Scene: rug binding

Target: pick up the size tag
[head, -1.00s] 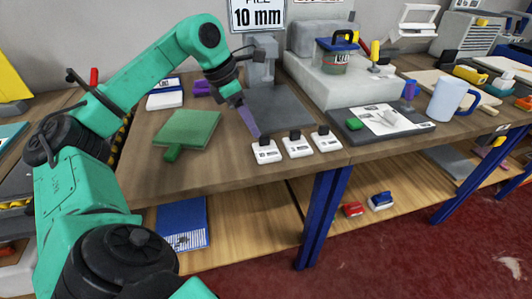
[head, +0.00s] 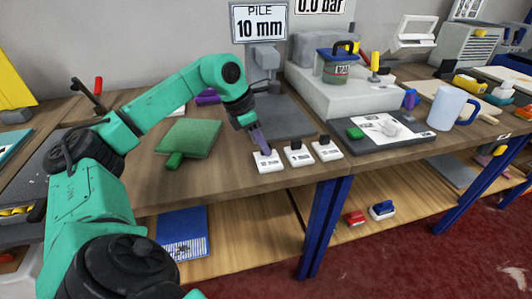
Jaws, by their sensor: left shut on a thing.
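Three small white tags with black grips stand in a row near the front edge of the workbench: a left tag (head: 268,163), a middle tag (head: 298,157) and a right tag (head: 326,151). I take these to be size tags; their print is too small to read. My left gripper (head: 264,150) points down at the left tag, its purple fingers shut on that tag's black grip, which they hide. The tag appears to rest on the bench. My right gripper is not in view.
A green pad (head: 190,138) lies left of the tags. A dark grey plate (head: 285,117) lies behind them. A black board (head: 375,134) with a paper lies to the right, before a pale block (head: 345,92). A light blue mug (head: 447,108) stands farther right.

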